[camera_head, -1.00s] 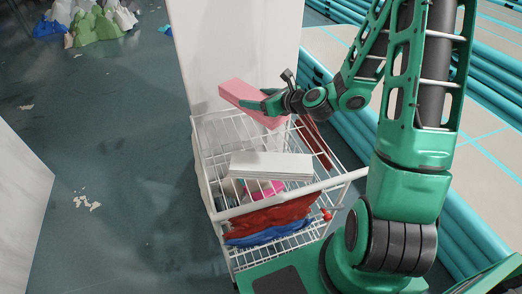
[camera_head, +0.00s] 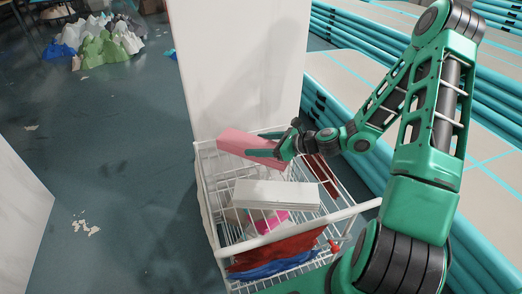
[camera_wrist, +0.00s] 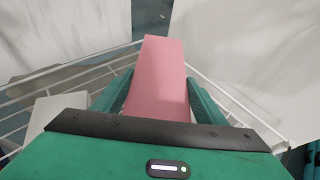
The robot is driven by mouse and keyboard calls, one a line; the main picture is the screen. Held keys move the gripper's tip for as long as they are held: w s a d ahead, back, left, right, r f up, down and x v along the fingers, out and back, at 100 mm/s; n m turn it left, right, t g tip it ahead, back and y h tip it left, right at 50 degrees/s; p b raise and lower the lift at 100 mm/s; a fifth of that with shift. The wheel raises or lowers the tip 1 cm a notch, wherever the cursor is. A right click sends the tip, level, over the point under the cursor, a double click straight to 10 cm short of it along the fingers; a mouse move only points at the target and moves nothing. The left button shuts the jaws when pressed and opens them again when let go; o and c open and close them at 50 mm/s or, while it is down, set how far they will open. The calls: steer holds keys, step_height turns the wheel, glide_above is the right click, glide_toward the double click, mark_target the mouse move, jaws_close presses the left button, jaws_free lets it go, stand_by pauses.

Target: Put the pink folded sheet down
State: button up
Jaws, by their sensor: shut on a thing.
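The pink folded sheet (camera_head: 246,146) is a long flat block at the far end of the white wire rack. My gripper (camera_head: 272,154) is shut on its right part. In the wrist view the pink sheet (camera_wrist: 160,80) runs straight out between the two green fingers (camera_wrist: 158,98). The sheet is at about the height of the rack's top rim, over the far part of the basket. I cannot tell whether its underside touches the wires.
The white wire rack (camera_head: 205,185) holds a white flat block (camera_head: 277,195), red cloth (camera_head: 275,250), blue cloth (camera_head: 272,268) and a dark red item (camera_head: 322,172). A white panel (camera_head: 237,70) stands behind it. Teal inflatable tracks (camera_head: 345,115) lie to the right.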

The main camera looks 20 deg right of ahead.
steer(key=shift+w+d+f, duration=0.7)
steer(key=shift+w+d, duration=0.1)
steer(key=shift+d, duration=0.2)
steer(key=shift+a+f, duration=0.1)
steer(key=shift+f, duration=1.9)
steer(key=o, duration=1.5)
steer(key=shift+f, duration=0.1)
steer(key=v, duration=1.2)
